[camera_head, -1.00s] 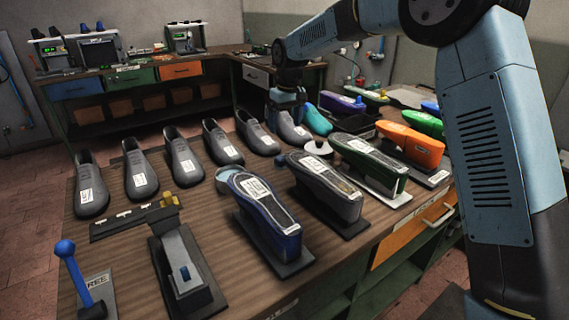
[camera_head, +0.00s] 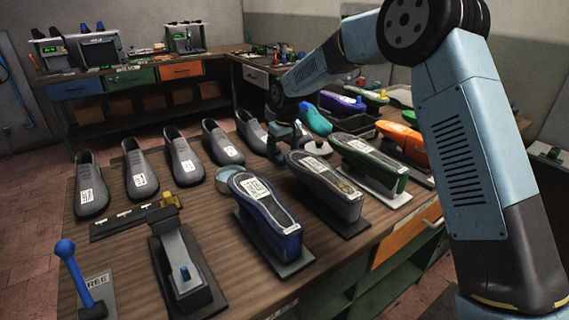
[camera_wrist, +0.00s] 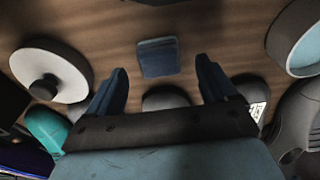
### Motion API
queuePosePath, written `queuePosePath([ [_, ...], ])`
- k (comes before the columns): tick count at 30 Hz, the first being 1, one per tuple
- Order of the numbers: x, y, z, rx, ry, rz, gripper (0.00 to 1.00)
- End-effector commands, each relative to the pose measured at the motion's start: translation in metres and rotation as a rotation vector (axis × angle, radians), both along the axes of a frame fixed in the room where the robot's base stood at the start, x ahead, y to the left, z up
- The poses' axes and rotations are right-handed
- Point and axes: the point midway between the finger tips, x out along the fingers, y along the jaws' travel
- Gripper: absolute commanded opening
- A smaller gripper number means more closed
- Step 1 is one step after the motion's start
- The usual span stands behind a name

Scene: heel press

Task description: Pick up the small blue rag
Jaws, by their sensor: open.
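The small blue rag (camera_wrist: 158,57) is a flat, roughly square dark blue piece lying on the wooden table. In the wrist view it shows near the top middle, ahead of and between my two fingers. My gripper (camera_wrist: 162,68) is open with nothing between its fingers. In the head view my gripper (camera_head: 284,138) is low over the table, behind the blue and dark shoe forms. I cannot make out the rag in the head view, where my gripper covers that area.
A white disc with a dark knob (camera_wrist: 45,86) is left of the rag in the wrist view, and a round pale-topped object (camera_wrist: 305,48) is right. A teal form (camera_wrist: 47,128) lies lower left. Grey shoe lasts (camera_head: 182,158) and a blue form on a stand (camera_head: 262,208) crowd the table.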

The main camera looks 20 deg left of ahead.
Motion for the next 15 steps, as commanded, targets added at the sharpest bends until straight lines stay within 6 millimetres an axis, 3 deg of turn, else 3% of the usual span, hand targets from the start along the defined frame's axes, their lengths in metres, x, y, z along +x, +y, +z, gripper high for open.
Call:
queuePosePath([
  [6,0.000,0.001,-0.029,-0.001,0.001,0.000,0.85],
  [15,0.001,0.001,-0.033,0.000,0.000,-0.001,0.82],
])
